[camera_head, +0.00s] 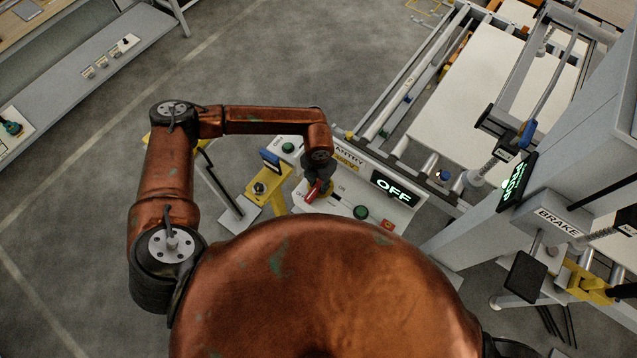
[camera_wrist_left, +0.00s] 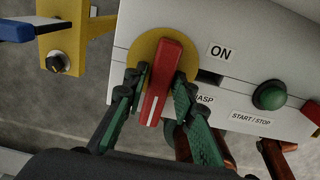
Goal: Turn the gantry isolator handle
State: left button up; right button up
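The isolator handle is a red bar (camera_wrist_left: 164,82) on a round yellow plate (camera_wrist_left: 136,58), set in a pale control panel (camera_wrist_left: 222,22). In the left wrist view it stands nearly upright, leaning a little right at the top. An "ON" label (camera_wrist_left: 221,51) is to its right, and a partly covered "HASP" label is lower right. In the head view the red handle (camera_head: 311,193) shows below my left gripper (camera_head: 318,183). The gripper's green-padded fingers (camera_wrist_left: 161,88) are closed in on both sides of the handle. The panel's display (camera_head: 393,187) reads "OFF". My right gripper is out of view.
A green start/stop button (camera_wrist_left: 270,95) sits right of the handle. A yellow bracket with a black knob (camera_head: 261,188) and blue part stands left of the panel. The gantry frame with a white sheet (camera_head: 480,85) lies behind. A grey "BRAKE" cabinet (camera_head: 555,222) stands right.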

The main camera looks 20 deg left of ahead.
pick_arm(q)
grip_shut()
jog(key=shift+w, duration=0.1)
dwell(0.3)
